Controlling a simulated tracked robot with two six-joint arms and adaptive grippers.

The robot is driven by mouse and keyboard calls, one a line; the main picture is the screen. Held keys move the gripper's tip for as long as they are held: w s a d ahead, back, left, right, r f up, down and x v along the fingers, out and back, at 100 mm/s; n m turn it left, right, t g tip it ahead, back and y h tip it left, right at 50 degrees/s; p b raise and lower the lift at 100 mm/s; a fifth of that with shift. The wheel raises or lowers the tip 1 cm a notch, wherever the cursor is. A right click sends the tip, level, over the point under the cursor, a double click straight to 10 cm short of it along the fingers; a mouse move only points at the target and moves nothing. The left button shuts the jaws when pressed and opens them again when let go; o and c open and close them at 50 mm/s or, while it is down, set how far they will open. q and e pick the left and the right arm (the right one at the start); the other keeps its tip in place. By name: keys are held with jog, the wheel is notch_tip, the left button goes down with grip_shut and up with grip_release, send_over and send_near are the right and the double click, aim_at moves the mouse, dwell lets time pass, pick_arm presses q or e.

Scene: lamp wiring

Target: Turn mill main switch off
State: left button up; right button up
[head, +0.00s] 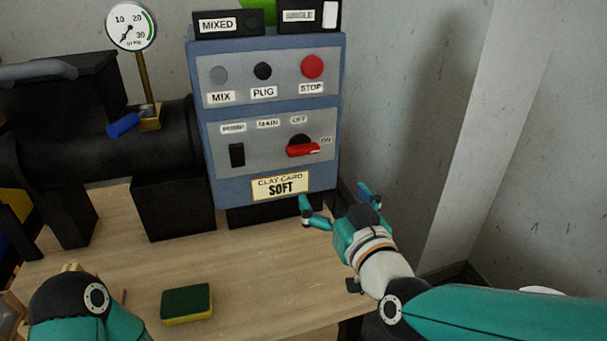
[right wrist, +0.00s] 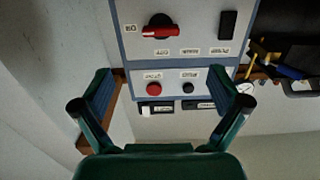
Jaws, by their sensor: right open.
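The mill main switch is a red rotary handle (head: 302,150) on a black round base, low on the blue control box (head: 328,100). The handle lies roughly level, with its pale tip toward the ON label at the right; the OFF label is above it. It also shows in the right wrist view as a red handle (right wrist: 160,31), upside down. My right gripper (head: 336,199) is open and empty, below and in front of the box, apart from the handle. Its spread fingers (right wrist: 162,88) frame the lower part of the view. My left gripper is out of view; only part of my left arm shows.
Mix, pug and red stop buttons (head: 312,67) sit above the switch. A black rocker (head: 237,155) is left of it. A gauge (head: 131,26) and the black mill (head: 160,140) stand left. A sponge (head: 186,303) lies on the wooden table (head: 260,265).

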aim_at(305, 152)
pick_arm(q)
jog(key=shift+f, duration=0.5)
pick_arm(e)
jog(key=x, duration=1.1)
jog(key=r+x, duration=0.1)
jog(key=x, duration=0.4)
jog(key=shift+w+a+r, duration=0.1)
jog(key=shift+w+a, duration=0.05)
jog(key=shift+w, duration=0.2)
jog(key=shift+c, duration=0.2)
jog(key=c, duration=1.1)
